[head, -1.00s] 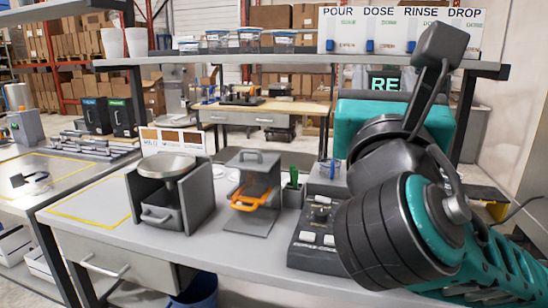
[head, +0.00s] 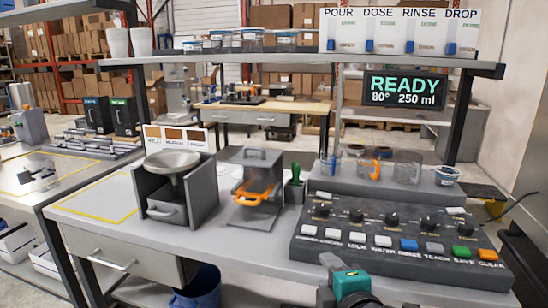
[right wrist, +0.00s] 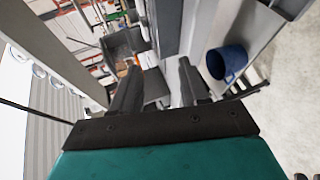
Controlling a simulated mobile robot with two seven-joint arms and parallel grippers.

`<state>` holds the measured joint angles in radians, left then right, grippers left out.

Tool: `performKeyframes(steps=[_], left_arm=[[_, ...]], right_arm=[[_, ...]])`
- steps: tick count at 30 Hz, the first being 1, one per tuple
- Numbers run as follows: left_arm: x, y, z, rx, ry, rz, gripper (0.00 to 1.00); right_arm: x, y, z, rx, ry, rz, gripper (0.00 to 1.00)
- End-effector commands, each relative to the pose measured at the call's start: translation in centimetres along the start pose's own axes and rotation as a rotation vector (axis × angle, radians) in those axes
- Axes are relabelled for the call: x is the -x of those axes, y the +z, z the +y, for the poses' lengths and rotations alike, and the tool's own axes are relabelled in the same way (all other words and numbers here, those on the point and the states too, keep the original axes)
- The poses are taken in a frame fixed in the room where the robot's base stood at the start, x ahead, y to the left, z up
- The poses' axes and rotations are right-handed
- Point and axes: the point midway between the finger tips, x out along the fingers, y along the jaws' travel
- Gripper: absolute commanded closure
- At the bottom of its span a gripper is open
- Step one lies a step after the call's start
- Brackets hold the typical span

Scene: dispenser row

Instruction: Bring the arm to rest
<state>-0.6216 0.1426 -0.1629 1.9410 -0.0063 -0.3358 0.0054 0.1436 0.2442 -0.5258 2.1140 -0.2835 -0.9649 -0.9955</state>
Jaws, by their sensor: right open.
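My right arm shows only at the bottom edge of the head view, where a teal and black part with the right gripper (head: 338,272) is in front of the bench, below the control panel. In the right wrist view the two dark fingers of the right gripper (right wrist: 160,68) stand apart with nothing between them. My left gripper is in neither view now.
The bench (head: 240,255) holds a grey hopper unit (head: 175,190), a stand with an orange handle (head: 257,190), and a control panel (head: 400,240) with knobs and buttons. Glasses stand behind the panel. A display (head: 405,90) reads READY. A blue bin (right wrist: 227,63) is below the bench.

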Motion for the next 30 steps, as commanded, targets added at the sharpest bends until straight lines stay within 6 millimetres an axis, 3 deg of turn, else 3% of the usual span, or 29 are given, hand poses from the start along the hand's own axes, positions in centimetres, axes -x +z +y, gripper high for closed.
performKeyframes(steps=[1,5,9,12,15,20,30], left_arm=[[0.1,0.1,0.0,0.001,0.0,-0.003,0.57],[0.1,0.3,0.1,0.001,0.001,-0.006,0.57],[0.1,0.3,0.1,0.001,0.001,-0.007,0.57],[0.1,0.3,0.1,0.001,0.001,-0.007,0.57],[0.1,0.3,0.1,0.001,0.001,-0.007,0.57],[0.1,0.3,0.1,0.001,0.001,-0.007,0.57],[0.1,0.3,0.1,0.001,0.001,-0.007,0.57]], right_arm=[[0.1,0.3,-3.5,-0.138,-0.052,0.012,0.55],[1.3,1.2,-11.1,-0.516,-0.147,0.014,0.55],[4.3,2.6,-18.9,-0.916,-0.228,-0.043,0.55],[6.8,3.7,-23.4,-1.158,-0.257,-0.101,0.55],[9.1,4.6,-26.4,-1.333,-0.267,-0.155,0.55],[11.1,5.4,-28.7,-1.474,-0.264,-0.203,0.55],[11.2,5.5,-28.9,-1.491,-0.262,-0.207,0.55]])
